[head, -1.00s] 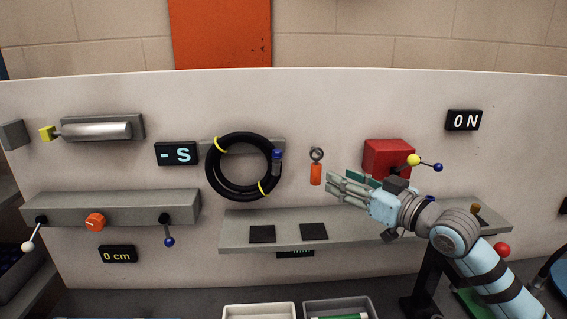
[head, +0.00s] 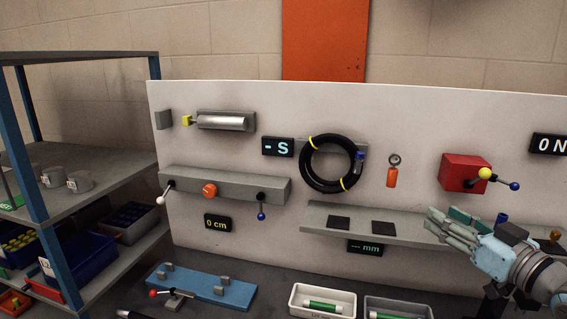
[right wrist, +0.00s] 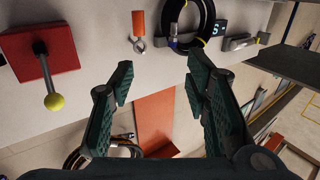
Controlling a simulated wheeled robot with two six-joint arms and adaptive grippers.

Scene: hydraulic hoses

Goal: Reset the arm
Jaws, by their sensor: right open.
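My right gripper (head: 440,226) is at the right of the head view, in front of the grey ledge (head: 325,218) and below the red box (head: 462,172). Its fingers point left, are spread apart and hold nothing. In the right wrist view the open fingers (right wrist: 158,85) have empty space between them, and the red box (right wrist: 40,55) with its yellow-knobbed lever is at left. The black coiled hose (head: 308,165) hangs on the white panel (head: 240,150). My left gripper is not in view.
A blue-posted shelf (head: 95,205) with bins stands at left. A blue fixture (head: 205,286) and two trays, one pale (head: 297,306) and one grey (head: 372,304), sit on the lower bench. An orange tag (head: 391,177) hangs beside the hose. The ledge's left part has two dark pads.

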